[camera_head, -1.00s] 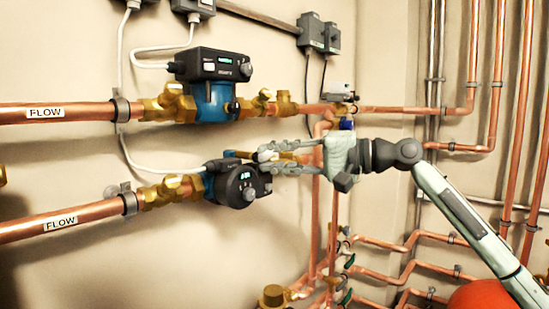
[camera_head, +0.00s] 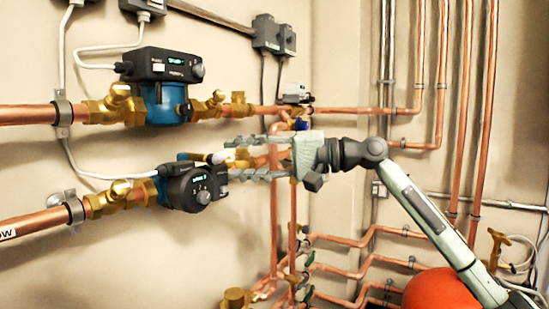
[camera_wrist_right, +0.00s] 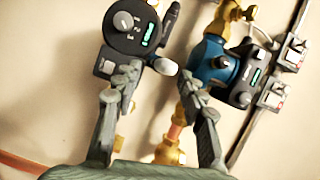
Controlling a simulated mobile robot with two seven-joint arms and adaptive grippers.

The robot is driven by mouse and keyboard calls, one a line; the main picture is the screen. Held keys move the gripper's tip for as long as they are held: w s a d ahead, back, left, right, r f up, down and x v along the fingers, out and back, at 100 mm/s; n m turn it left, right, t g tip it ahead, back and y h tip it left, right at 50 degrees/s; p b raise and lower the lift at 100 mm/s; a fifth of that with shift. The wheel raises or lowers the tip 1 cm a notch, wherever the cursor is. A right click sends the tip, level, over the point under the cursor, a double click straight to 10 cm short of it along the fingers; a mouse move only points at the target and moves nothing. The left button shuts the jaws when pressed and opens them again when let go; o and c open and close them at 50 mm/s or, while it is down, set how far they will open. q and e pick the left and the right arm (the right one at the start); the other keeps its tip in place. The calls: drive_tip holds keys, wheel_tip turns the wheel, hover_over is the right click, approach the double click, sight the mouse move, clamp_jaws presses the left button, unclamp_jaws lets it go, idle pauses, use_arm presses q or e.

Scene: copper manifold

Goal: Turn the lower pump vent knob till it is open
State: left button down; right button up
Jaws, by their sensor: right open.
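The lower pump (camera_head: 183,187) has a black head with a lit display and a round dial (camera_head: 203,197) on its face. In the right wrist view the lower pump (camera_wrist_right: 133,30) is at the upper left. A pale-tipped knob or lever (camera_head: 222,156) sticks out beside the pump head; its pale end (camera_wrist_right: 165,67) also shows in the wrist view. I cannot tell whether it is the vent knob or how far it is turned. My right gripper (camera_head: 230,159) is open just right of the pump, its fingers on either side of the pale tip. Contact is unclear. My left gripper is out of view.
The upper pump (camera_head: 160,90), blue and black, is fixed above the lower one. Copper pipes (camera_head: 30,224) and brass fittings run along the wall close around the gripper. A red-orange rounded vessel (camera_head: 440,289) is at the lower right, under my right arm.

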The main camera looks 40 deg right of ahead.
drive_tip(key=v, duration=0.9)
drive_tip(key=shift+d+f, duration=0.1)
drive_tip(key=w+f+g+h+p, duration=0.1)
drive_tip(key=w+f+g+h, duration=0.15)
drive_tip(key=f, duration=1.45)
drive_tip(key=w+f+g+h+p, duration=0.15)
drive_tip(key=f+h, duration=0.25)
drive_tip(key=f, duration=1.3)
drive_tip(key=s+a+f+n+g+h, duration=0.15)
drive_tip(key=s+f, duration=0.25)
drive_tip(key=f, duration=0.4)
drive_tip(key=s+a+f+n+g+h, duration=0.1)
drive_tip(key=s+a+f+n+g, duration=0.2)
drive_tip(key=f, duration=0.6)
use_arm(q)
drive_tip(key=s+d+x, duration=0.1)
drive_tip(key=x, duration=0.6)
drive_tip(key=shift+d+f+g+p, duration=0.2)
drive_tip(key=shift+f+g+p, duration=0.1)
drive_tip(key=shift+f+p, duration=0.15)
use_arm(e)
drive_tip(key=s+a+f+n+g+h, duration=0.1)
drive_tip(key=s+a+f+n+h, duration=0.2)
drive_tip(key=s+f, duration=0.8)
drive_tip(key=s+a+n, duration=0.2)
drive_tip(key=s+a, duration=0.1)
drive_tip(key=a, duration=0.1)
drive_tip(key=shift+h, duration=0.3)
